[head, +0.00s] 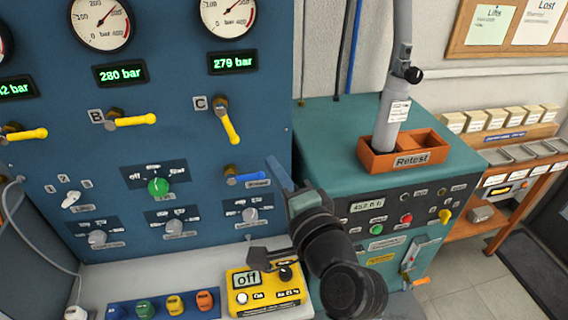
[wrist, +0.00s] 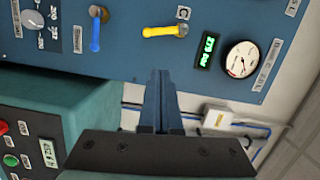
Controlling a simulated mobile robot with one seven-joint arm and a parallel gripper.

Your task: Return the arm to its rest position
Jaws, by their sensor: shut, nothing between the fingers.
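My gripper (head: 279,172) shows in the head view in front of the blue panel's lower right edge, close to the blue-handled valve (head: 245,178). In the wrist view my gripper (wrist: 160,76) has its two fingers together with nothing between them. The arm rises from the bottom of the head view, over the gap between the panel and the teal bench unit. In the wrist view the blue handle (wrist: 96,34) and a yellow handle (wrist: 161,31) lie beyond the fingertips, apart from them.
The blue panel (head: 205,150) carries gauges, displays and yellow handles. A teal unit (head: 325,130) at right bears an orange Retest tray (head: 374,158) with a grey cylinder (head: 391,118). A yellow meter (head: 265,291) reading "Off" stands beside my arm. Floor shows at far right.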

